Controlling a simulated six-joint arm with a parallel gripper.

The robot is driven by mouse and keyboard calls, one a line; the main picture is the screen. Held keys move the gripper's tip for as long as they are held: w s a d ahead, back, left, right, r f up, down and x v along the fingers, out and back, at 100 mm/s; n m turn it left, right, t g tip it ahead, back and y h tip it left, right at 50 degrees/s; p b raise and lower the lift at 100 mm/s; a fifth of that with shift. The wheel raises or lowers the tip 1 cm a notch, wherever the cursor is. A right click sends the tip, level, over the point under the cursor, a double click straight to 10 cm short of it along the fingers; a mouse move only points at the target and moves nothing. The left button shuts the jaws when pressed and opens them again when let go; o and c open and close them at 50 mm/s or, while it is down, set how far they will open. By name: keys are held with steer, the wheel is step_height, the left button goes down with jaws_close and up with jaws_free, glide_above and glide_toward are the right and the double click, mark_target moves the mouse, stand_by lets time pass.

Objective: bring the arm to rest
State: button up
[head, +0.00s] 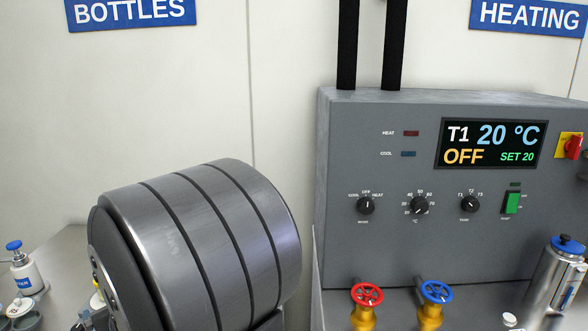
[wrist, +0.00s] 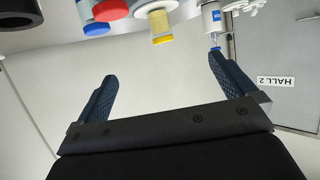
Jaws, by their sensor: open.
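My gripper (wrist: 162,68) shows in the wrist view with its two dark blue fingers wide apart. Nothing is between the fingers. Behind them is a plain pale wall. In the head view the gripper is out of sight. A large grey rounded link of my arm (head: 200,240) fills the lower left middle and hides part of the bench.
A grey heating panel (head: 345,140) stands at right; its display (head: 492,144) reads T1 20 °C, OFF, SET 20. Red (head: 367,294) and blue (head: 434,292) valve wheels are below. The upside-down wrist view shows a red-capped bottle (wrist: 110,10), a yellow-capped bottle (wrist: 158,22) and a white bottle (wrist: 212,18).

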steer(key=v, duration=0.7)
steer(key=w+a+m+g+h, duration=0.1)
steer(key=a+g+h, duration=0.3)
steer(key=a, duration=0.5)
steer(key=w+a+m+g+h, duration=0.1)
steer(key=w+a+g+h, duration=0.3)
steer(key=a, duration=0.6)
steer(key=shift+w+f+g+h, duration=0.3)
steer(key=shift+g+h, duration=0.4)
steer(key=shift+r, duration=0.1)
stand_by(0.4)
stand_by(0.5)
steer(key=c, duration=0.7)
